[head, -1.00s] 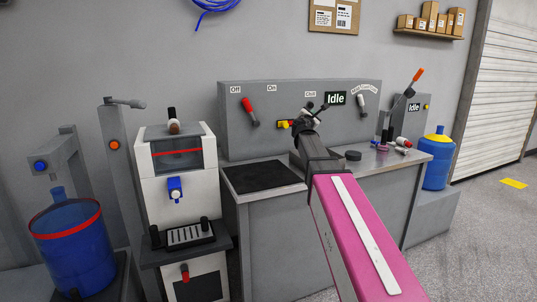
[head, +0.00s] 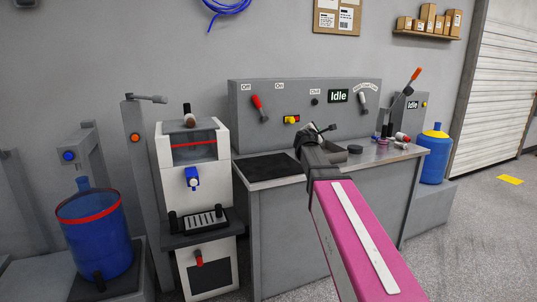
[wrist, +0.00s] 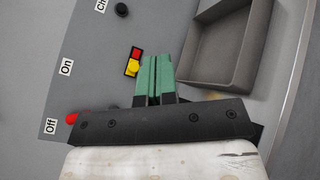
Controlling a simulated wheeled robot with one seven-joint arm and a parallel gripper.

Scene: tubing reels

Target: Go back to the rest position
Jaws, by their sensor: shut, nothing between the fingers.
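My gripper (wrist: 154,78) shows in the wrist view with its two green fingers together and nothing between them. In the head view my gripper (head: 322,129) is small and partly hidden behind my wrist, in front of the grey control panel (head: 257,88) and above the bench. In the wrist view the fingers lie beside a red and yellow switch (wrist: 133,62) on the panel, with no clear contact. My pink arm reaches up from the lower right of the head view.
The bench carries a black mat (head: 268,167) and small items at its right end. A white machine (head: 194,160) and a blue barrel (head: 98,240) stand left. A blue jug (head: 433,158) stands right. A grey tray (wrist: 222,45) shows in the wrist view. The right floor is clear.

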